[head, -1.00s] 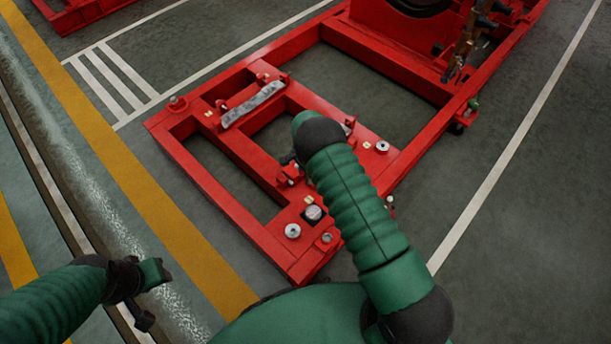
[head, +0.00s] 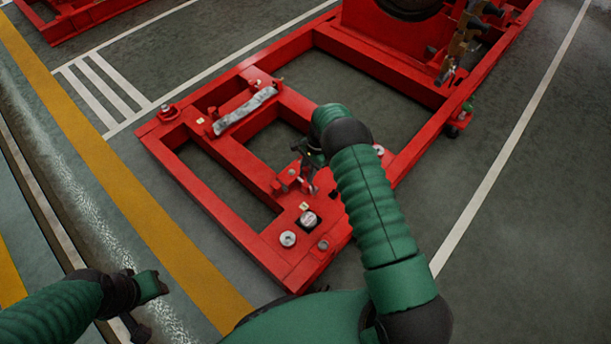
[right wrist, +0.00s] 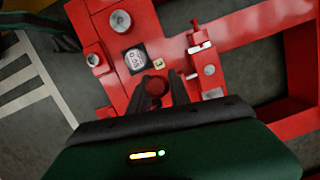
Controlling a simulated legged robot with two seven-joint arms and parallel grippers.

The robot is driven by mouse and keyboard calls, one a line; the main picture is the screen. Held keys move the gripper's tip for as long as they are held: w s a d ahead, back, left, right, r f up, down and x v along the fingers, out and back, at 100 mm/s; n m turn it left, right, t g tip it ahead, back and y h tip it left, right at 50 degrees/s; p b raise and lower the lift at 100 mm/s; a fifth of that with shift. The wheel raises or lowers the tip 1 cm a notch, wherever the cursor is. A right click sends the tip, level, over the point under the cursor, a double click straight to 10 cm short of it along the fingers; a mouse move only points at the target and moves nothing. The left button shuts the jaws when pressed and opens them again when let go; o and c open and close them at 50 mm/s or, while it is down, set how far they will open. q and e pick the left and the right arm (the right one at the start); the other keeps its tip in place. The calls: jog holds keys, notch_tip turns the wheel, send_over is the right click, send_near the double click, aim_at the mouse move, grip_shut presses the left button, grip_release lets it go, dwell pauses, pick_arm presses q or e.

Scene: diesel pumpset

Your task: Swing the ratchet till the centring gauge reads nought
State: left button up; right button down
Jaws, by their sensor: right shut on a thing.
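The centring gauge (head: 308,219), a pale round face in a dark square mount, sits on the near end of the red frame. It also shows in the right wrist view (right wrist: 135,60), its small figures too blurred to read surely. My right gripper (head: 307,172) is over the frame just beyond the gauge. In the right wrist view its dark fingers are shut on a red round-ended piece (right wrist: 154,86), which seems to be the ratchet's handle. The rest of the ratchet is not clear. My left gripper (head: 150,287) hangs empty at the lower left, off the frame; its jaw gap is unclear.
The red base frame (head: 222,208) has open bays and several bolts and pads. A grey bar (head: 243,111) lies across its far left part. The red pump stand (head: 390,45) rises at the back. Floor left and right of the frame is clear.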

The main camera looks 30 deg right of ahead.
jog(key=c, duration=1.6)
grip_release()
jog(key=shift+w+a+r, duration=0.1)
jog(key=shift+w+r, duration=0.05)
jog(key=o, duration=0.4)
jog(key=p+v, duration=0.6)
jog(key=v, duration=1)
jog(key=shift+d+r, duration=0.3)
